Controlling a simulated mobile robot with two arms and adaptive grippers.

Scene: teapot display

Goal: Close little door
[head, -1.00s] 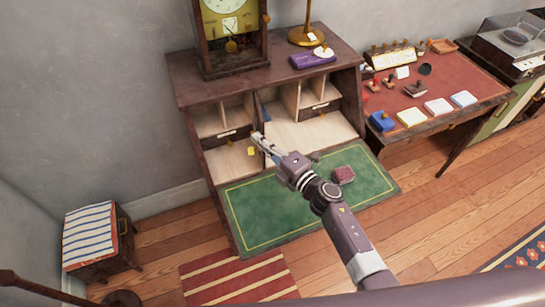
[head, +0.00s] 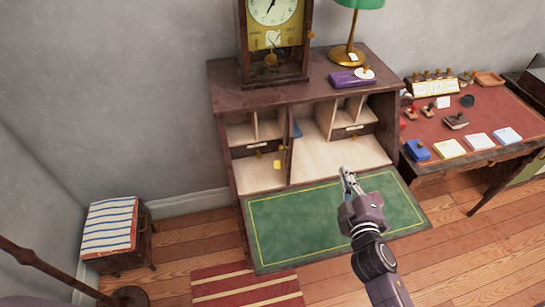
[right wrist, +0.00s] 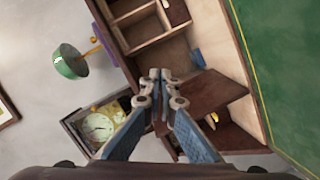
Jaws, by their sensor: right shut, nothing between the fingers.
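The writing desk (head: 225,78) stands against the wall with its green leaf (head: 300,225) folded down. The little door (head: 290,155) in its middle stands open and shows nearly edge-on in the head view. In the right wrist view the little door (right wrist: 210,95) looks like a brown panel jutting out from the compartments. My right gripper (head: 346,171) is shut and empty above the green leaf, to the right of the door and apart from it. Its closed fingertips (right wrist: 160,75) show in the right wrist view. My left gripper is not in view.
A clock (head: 272,35), a purple box (head: 350,79) and a green lamp (head: 360,3) stand on the desk top. A red-topped table (head: 480,118) with several small items is at right. The left part of the green leaf is clear.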

